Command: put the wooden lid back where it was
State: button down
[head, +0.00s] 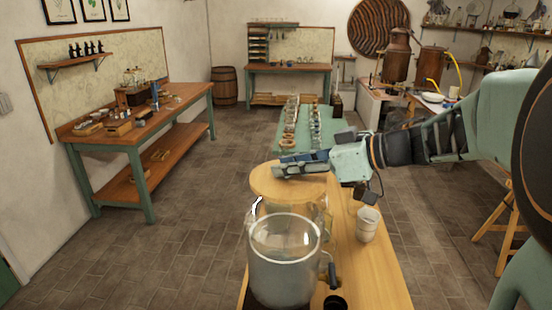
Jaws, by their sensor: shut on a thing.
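The round wooden lid (268,187) is in the middle of the head view. My gripper (282,168) is shut on the lid from its far right side and hides part of its top. A glass jar (262,211) shows below the lid, partly hidden by the front vessel. I cannot tell whether the lid rests on this jar or hangs just above it. A larger clear vessel (285,268) with a dark tap stands nearer on the wooden table (379,277); its top looks open.
Stacked white cups (367,225) stand right of the jars, and a black round item (336,302) sits at the front edge. Behind is a green table (301,142) with rows of small jars. A workbench (140,128) stands left, with free floor between.

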jog(key=shift+w+a+f, duration=0.1)
jog(key=shift+w+a, duration=0.1)
jog(key=shift+a, duration=0.15)
jog(key=shift+d+f+b, duration=0.1)
jog(key=shift+f+b, duration=0.6)
jog(key=shift+f, duration=0.1)
notch_tip(320, 180, down, 5)
jog(key=b, duration=0.6)
jog(key=shift+f, duration=0.55)
jog(key=c, duration=1.6)
grip_release()
